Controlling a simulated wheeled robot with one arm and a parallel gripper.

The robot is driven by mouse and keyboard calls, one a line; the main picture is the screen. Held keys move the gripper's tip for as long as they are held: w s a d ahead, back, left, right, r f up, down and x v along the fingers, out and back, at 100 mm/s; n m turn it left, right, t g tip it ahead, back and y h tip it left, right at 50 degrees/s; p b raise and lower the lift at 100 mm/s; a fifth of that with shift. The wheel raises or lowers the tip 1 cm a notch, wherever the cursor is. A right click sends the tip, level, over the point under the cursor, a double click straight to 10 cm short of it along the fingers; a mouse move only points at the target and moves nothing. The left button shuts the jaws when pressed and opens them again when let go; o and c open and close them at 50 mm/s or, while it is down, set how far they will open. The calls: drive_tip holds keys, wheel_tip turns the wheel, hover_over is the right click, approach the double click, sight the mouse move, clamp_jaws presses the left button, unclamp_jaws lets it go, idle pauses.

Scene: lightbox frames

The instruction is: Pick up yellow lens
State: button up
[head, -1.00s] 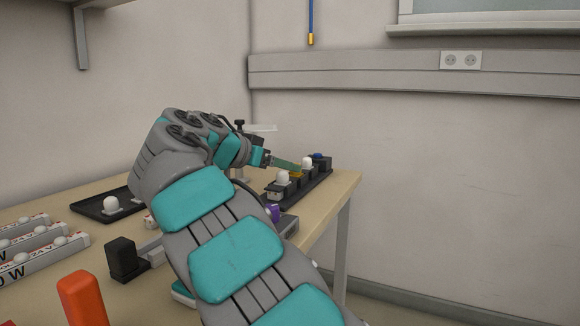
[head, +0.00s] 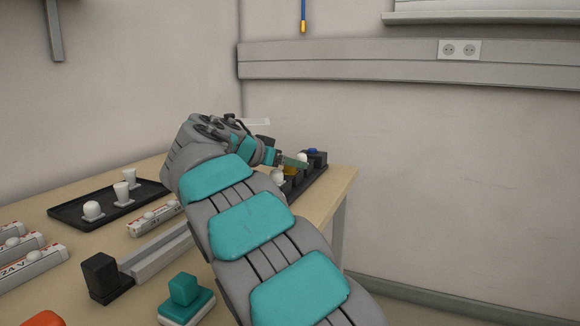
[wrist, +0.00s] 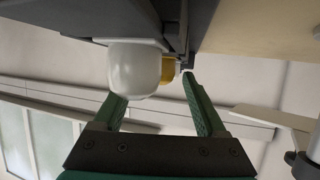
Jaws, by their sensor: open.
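The yellow lens (head: 290,171) sits among other lenses in a black holder (head: 317,176) at the table's far right end, partly covered by my arm and gripper. In the wrist view the yellow lens (wrist: 168,70) shows behind a larger, nearer white lens (wrist: 135,70), which hides part of it. My gripper (wrist: 155,90) is open, its green fingers apart and nothing held between them. The left finger is partly hidden by the white lens; the right fingertip is close to the yellow lens's right side. Contact cannot be told.
A white lens (head: 302,159) and a blue lens (head: 312,151) stand close to the yellow one in the holder. A black tray (head: 72,212) with white pieces lies at the left. The table's right edge is beside the holder; a wall is behind.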

drive_tip(key=shift+w+d+f, duration=0.2)
drive_tip(key=shift+w+f, duration=0.05)
drive_tip(key=shift+w, duration=0.1)
drive_tip(key=shift+c, duration=0.4)
clamp_jaws()
